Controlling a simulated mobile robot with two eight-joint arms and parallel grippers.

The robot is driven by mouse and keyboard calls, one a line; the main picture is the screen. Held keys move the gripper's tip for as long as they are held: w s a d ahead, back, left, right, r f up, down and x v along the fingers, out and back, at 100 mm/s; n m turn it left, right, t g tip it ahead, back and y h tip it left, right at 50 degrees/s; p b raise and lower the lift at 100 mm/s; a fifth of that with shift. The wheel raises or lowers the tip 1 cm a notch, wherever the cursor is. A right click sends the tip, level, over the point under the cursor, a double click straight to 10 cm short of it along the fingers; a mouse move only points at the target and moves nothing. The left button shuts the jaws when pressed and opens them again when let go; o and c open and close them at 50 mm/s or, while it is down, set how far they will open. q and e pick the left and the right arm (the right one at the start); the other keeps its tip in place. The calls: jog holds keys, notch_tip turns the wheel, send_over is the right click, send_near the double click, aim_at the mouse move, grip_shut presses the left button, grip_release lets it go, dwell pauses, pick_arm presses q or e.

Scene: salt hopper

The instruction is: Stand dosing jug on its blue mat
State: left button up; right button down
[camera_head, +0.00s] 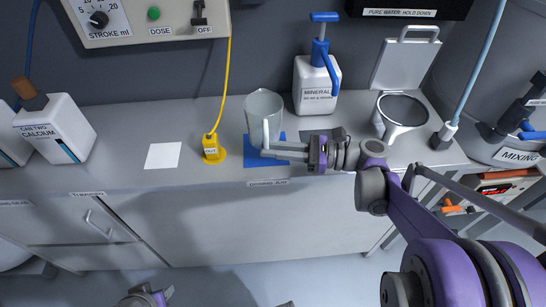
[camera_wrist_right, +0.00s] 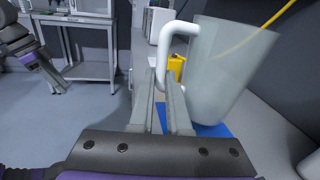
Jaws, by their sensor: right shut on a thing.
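The dosing jug (camera_head: 264,112) is a translucent grey-white jug with a white handle. My right gripper (camera_head: 268,150) is shut on the handle, which also shows in the right wrist view (camera_wrist_right: 163,48). The jug is roughly upright, leaning slightly in the wrist view. Its base is over the back part of the blue mat (camera_head: 252,162), which also shows below the jug in the wrist view (camera_wrist_right: 217,131). I cannot tell whether the base touches it. My left gripper (camera_head: 147,298) is low at the bottom edge, away from the counter; its fingers are unclear.
A yellow outlet fitting (camera_head: 211,148) with a yellow hose stands left of the mat, beside a white square (camera_head: 163,156). The mineral pump bottle (camera_head: 317,85) is behind right. A round funnel-like opening (camera_head: 402,110) with a raised lid is farther right. The calcium can (camera_head: 55,128) stands left.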

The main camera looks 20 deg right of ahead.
jog(key=shift+f+b, duration=0.35)
jog(key=shift+f, duration=1.3)
jog(key=shift+f, duration=0.15)
jog(key=c, duration=0.9)
grip_release()
jog(key=shift+r, duration=0.2)
jog(key=v, duration=1.2)
